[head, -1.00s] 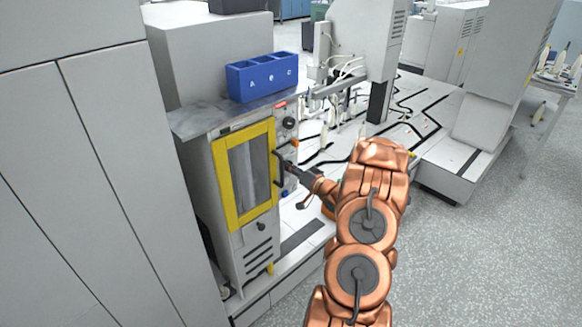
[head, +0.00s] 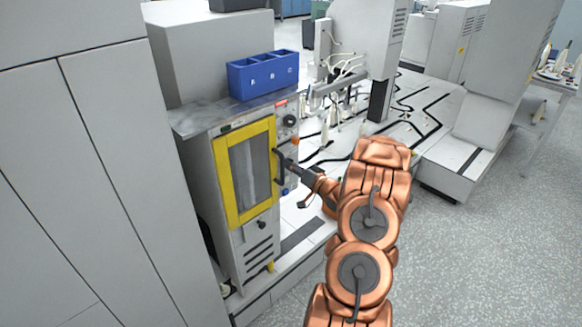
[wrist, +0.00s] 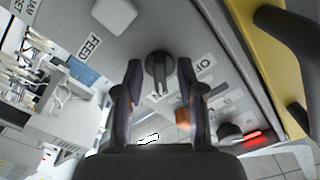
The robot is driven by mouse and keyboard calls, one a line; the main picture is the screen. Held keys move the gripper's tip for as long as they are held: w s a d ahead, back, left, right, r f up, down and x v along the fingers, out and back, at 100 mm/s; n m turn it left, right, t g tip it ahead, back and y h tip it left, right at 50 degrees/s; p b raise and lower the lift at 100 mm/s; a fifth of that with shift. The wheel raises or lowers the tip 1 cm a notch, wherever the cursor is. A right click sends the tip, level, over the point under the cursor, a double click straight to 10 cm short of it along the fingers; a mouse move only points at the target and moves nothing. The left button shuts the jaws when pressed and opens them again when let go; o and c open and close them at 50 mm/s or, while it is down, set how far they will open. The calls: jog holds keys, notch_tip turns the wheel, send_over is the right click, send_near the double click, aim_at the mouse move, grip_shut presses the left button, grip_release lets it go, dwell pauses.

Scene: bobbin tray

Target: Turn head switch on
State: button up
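A black rotary switch (wrist: 158,72) with a raised grip bar sits on the grey panel in the wrist view. The bar stands about upright in the picture, and a label reading "OFF" (wrist: 208,73) is to its right. My gripper (wrist: 159,70) is open, with one finger on each side of the switch and a visible gap on both sides. In the head view my gripper (head: 289,164) is at the narrow control panel beside the yellow-framed door; it hides the switch there.
A yellow-framed door (head: 226,190) with a dark handle (head: 279,167) is close left of my gripper. A blue bin (head: 262,79) stands on top.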

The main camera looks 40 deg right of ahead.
jog(key=s, duration=1.1)
jog(key=shift+s, duration=0.25)
jog(key=shift+a, duration=0.2)
